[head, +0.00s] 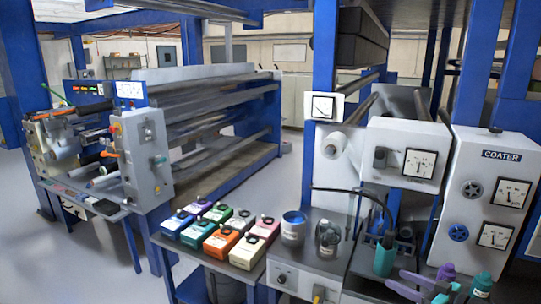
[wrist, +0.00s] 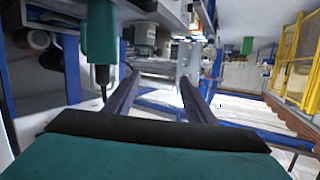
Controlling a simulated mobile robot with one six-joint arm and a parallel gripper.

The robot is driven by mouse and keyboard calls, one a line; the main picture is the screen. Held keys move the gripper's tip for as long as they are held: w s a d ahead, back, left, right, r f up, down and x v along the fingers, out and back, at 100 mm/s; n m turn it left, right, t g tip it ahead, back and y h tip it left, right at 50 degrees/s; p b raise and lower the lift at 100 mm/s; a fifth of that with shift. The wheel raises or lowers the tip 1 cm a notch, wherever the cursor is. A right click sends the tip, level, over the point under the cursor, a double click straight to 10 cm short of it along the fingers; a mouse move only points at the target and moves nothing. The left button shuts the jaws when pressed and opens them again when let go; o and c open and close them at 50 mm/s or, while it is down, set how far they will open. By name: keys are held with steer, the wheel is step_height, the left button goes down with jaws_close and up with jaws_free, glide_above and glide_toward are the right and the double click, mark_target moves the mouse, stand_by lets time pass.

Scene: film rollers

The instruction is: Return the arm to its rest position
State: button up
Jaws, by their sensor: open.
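My gripper (wrist: 157,77) shows in the wrist view as two dark fingers spread wide apart, rising from a teal body at the bottom. It is open, and nothing shows between the fingers. In the head view, purple prongs with teal parts (head: 408,284) at the lower right match its colours and point left, but I cannot tell for sure that they are my gripper. The rest of the arm is not clearly visible, so its pose cannot be read.
The coater cabinet (head: 487,195) stands at the right. A roller machine (head: 143,150) is at the left. Open floor (head: 285,185) lies between.

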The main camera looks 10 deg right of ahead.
steer(key=w+a+f+y+b, duration=0.1)
steer(key=w+a+f, duration=0.35)
steer(key=a, duration=0.35)
steer(key=w+a+f+y, duration=0.1)
steer(key=w+a+f, duration=0.4)
steer(key=a, duration=0.4)
steer(key=w+a+f+y+b, duration=0.1)
steer(key=w+a+f, duration=0.2)
steer(key=w+a, duration=0.4)
steer(key=w+a+f+m+h, duration=0.2)
steer(key=a+f+m+h, duration=0.45)
steer(key=f, duration=0.65)
steer(key=s+a+f+g+h+b, duration=0.1)
steer(key=s+a+f+g+h, duration=0.1)
steer(key=s+f+g, duration=0.55)
steer(key=s+a+f+g+h, duration=0.1)
steer(key=s+f+g+h, duration=0.1)
steer(key=s+f, duration=1)
steer(key=s+a+f+n+g+y, duration=0.1)
steer(key=s+g, duration=0.4)
steer(key=s, duration=0.5)
steer(key=s+a+f+n+g+y, duration=0.1)
steer(key=s+g, duration=0.4)
steer(key=s, duration=0.5)
step_height(320, 180, down, 2)
steer(key=shift+s+a+f+n, duration=0.1)
steer(key=shift+s+a+n, duration=0.15)
steer(key=shift+a+n, duration=0.7)
